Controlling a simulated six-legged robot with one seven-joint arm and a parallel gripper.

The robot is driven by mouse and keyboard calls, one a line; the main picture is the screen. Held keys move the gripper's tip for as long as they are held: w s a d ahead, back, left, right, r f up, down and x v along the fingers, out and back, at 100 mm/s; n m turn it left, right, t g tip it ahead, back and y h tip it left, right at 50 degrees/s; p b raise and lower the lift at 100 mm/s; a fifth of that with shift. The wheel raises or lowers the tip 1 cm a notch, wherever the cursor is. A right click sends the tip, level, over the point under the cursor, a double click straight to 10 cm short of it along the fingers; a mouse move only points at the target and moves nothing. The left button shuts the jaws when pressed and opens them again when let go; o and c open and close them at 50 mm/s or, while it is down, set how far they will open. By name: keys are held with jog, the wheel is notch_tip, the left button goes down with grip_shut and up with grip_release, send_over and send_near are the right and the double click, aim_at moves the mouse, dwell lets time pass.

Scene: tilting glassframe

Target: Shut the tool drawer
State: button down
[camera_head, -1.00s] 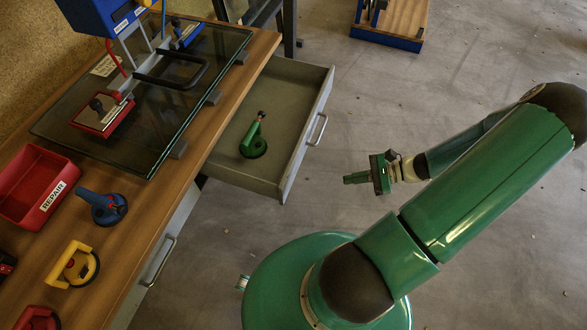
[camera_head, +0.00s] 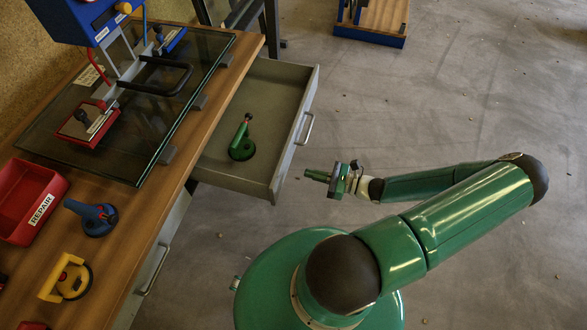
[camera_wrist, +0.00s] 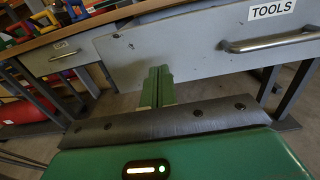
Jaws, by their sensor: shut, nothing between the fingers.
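The grey tool drawer (camera_head: 290,155) stands pulled out from the wooden bench in the head view. A green suction cup tool (camera_head: 242,145) lies inside it. The drawer's front has a metal handle (camera_head: 306,129). In the wrist view the drawer front (camera_wrist: 180,48) fills the upper middle, with a TOOLS label (camera_wrist: 271,9) above its handle (camera_wrist: 270,42). My gripper (camera_head: 308,174) has its green fingers together and empty. It points at the drawer front from outside, near the front's lower end in the head view and apart from it there. The fingertips (camera_wrist: 159,72) appear left of the handle in the wrist view; contact is unclear there.
The bench (camera_head: 130,235) carries a glass pane in a frame (camera_head: 145,125), a red REPAIR bin (camera_head: 28,200), and blue (camera_head: 95,218) and yellow (camera_head: 70,278) suction cups. A wooden pallet-like stand (camera_head: 375,22) is at the back.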

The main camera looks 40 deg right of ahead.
aim_at(285, 167)
jog(key=x, duration=0.6)
jog(key=shift+w+a, duration=0.1)
jog(key=shift+a, duration=0.05)
jog(key=shift+w, duration=0.1)
